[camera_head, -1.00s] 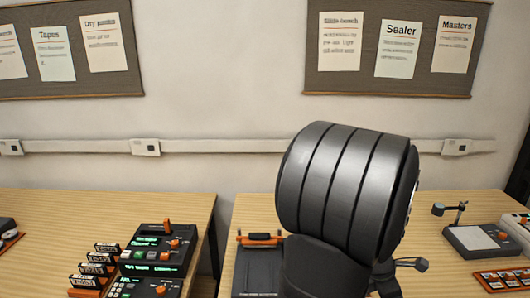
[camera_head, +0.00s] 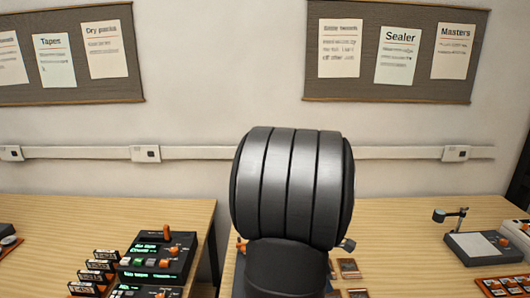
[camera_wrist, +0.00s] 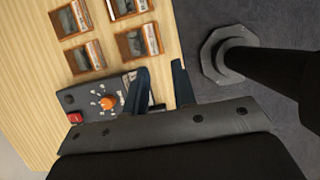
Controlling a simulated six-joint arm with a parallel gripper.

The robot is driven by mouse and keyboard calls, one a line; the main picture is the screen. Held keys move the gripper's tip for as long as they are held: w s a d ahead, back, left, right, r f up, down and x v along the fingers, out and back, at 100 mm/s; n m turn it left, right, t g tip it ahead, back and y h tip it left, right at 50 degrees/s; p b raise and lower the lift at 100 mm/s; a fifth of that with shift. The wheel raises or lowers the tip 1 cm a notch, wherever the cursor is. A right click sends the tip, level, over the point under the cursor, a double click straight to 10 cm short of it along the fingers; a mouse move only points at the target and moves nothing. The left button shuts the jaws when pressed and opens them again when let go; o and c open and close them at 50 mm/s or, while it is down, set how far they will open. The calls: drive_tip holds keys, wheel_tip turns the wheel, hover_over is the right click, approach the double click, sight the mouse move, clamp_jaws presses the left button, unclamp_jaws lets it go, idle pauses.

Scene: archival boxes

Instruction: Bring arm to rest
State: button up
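My gripper (camera_wrist: 161,80) shows in the wrist view with its two dark fingers apart and nothing between them. The fingers point towards the table's edge, with the dark floor beyond on the right. In the head view a thick dark link of my arm (camera_head: 292,190) stands upright in the middle, and the gripper itself cannot be seen there.
A dark device with an orange knob (camera_wrist: 107,103) lies beside the left finger in the wrist view. Several small card trays (camera_wrist: 131,42) lie above it. In the head view, control boxes (camera_head: 157,257) stand left and a lamp stand (camera_head: 479,246) right.

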drive_tip(key=w+a+r, duration=0.1)
drive_tip(key=a, duration=0.8)
drive_tip(key=shift+w+a, duration=0.25)
drive_tip(key=shift+w, duration=0.1)
drive_tip(key=o, duration=1.6)
drive_tip(key=w, duration=0.1)
drive_tip(key=w+r, duration=0.1)
drive_tip(key=w, duration=0.1)
drive_tip(key=shift+w+a, duration=0.1)
drive_tip(key=shift+o, duration=0.4)
drive_tip(key=w+r+y, duration=0.1)
drive_tip(key=w+r, duration=0.2)
drive_tip(key=w, duration=0.5)
drive_tip(key=w+a+r+t+y, duration=0.1)
drive_tip(key=w+r, duration=0.2)
drive_tip(key=w, duration=0.5)
drive_tip(key=shift+w+r+t, duration=0.2)
drive_tip(key=shift+w+t, duration=0.1)
drive_tip(key=x, duration=0.9)
drive_tip(key=shift+f, duration=0.4)
drive_tip(key=v, duration=1)
